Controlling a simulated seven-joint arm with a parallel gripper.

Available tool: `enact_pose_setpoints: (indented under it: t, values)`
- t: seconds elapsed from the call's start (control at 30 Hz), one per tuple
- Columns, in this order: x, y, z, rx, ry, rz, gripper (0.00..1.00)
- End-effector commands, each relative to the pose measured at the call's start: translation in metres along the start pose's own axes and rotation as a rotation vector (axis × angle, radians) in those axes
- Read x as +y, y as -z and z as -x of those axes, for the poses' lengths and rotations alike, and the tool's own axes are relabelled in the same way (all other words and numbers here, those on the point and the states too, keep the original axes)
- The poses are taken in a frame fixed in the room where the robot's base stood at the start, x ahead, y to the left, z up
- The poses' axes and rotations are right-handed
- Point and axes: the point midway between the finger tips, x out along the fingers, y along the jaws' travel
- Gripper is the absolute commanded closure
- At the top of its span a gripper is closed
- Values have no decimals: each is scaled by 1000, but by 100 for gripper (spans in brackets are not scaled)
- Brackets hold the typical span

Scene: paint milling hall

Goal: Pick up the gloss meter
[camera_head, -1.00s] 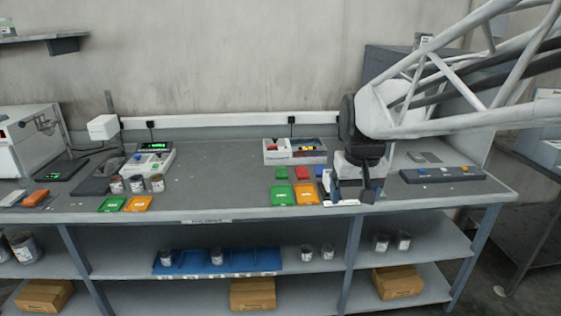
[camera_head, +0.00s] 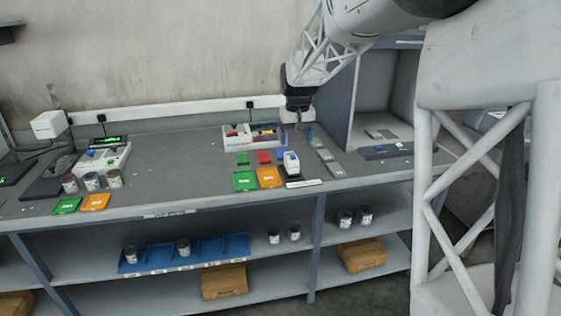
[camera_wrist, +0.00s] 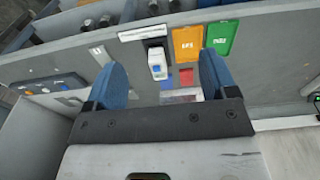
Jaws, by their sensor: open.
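What looks like the gloss meter (camera_head: 291,162) is a small white block-shaped device with a dark base. It stands upright on the bench behind a white label strip (camera_head: 303,183), right of the orange card. In the wrist view the device (camera_wrist: 157,64) shows between my two blue fingers, with a blue patch on it. My gripper (camera_head: 306,130) hangs above the rear of the bench, behind and slightly right of the device. In the wrist view my gripper (camera_wrist: 163,76) is open with nothing between its fingers; it is apart from the device.
Green (camera_head: 245,180) and orange (camera_head: 269,177) cards lie left of the device, with small coloured blocks behind. A white organiser tray (camera_head: 237,142) stands near the wall. Grey plates (camera_head: 328,158) lie to the right, before a grey booth (camera_head: 385,95). The bench centre-left is clear.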

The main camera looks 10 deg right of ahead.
Motion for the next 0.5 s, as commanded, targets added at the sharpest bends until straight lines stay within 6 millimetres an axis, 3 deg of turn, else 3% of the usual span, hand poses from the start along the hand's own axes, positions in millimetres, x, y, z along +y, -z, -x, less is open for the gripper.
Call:
enact_pose_setpoints:
  t: [0.1, 0.5]
  values:
    - [5, 30, -17, -12, 1, 1, 21]
    - [24, 120, -79, -46, 4, 3, 21]
